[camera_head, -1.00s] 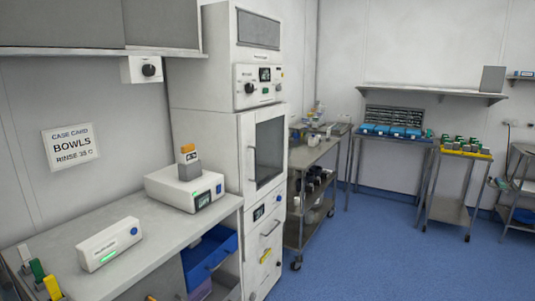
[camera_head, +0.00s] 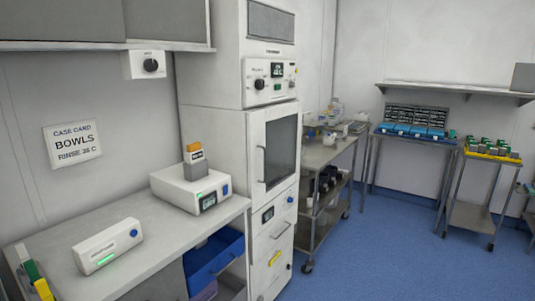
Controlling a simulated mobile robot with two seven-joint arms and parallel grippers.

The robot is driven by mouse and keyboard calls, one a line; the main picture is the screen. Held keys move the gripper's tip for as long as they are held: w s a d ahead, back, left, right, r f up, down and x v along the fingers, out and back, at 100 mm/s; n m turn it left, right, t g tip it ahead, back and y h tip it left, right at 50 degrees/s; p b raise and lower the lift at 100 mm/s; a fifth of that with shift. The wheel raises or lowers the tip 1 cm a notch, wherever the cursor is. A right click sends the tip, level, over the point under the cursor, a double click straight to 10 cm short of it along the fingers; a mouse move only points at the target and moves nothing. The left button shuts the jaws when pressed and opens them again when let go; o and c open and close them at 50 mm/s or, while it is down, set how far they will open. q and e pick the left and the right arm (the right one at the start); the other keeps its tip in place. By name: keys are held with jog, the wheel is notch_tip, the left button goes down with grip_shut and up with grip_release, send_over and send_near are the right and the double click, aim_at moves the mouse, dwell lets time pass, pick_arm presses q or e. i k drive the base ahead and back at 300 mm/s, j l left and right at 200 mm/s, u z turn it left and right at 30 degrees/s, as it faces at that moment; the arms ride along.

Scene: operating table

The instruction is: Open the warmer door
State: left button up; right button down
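The warmer is a tall white cabinet standing in the middle of the head view. Its door (camera_head: 272,150) has a dark glass window and a vertical bar handle (camera_head: 261,164) on the left side, and it appears closed. Above the door is a control panel (camera_head: 270,82) with a dark knob and a small display. Below it is a lower section (camera_head: 271,240) with another small display, a bar handle and a yellow label. Neither of my grippers is in view.
A counter (camera_head: 150,238) at the left carries a white device with a display (camera_head: 190,188) and a smaller white box (camera_head: 107,246). A blue drawer (camera_head: 215,258) stands open beneath it. A steel cart (camera_head: 322,158) stands right of the warmer. Blue floor (camera_head: 375,250) is clear at the front right.

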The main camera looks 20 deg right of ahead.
aim_at(256, 153)
jog(key=i+l, duration=0.2)
jog(key=l, duration=0.25)
jog(key=i+l+u, duration=0.1)
jog(key=l, duration=0.35)
jog(key=i+l, duration=0.25)
jog(key=l, duration=0.2)
jog(key=i+l+u, duration=0.1)
jog(key=l, duration=0.35)
jog(key=i+l, duration=0.2)
jog(key=l, duration=0.25)
jog(key=i+l+u, duration=0.15)
jog(key=l, duration=0.35)
jog(key=i+l, duration=0.15)
jog(key=l, duration=0.3)
jog(key=i+l+u, duration=0.1)
jog(key=l, duration=0.4)
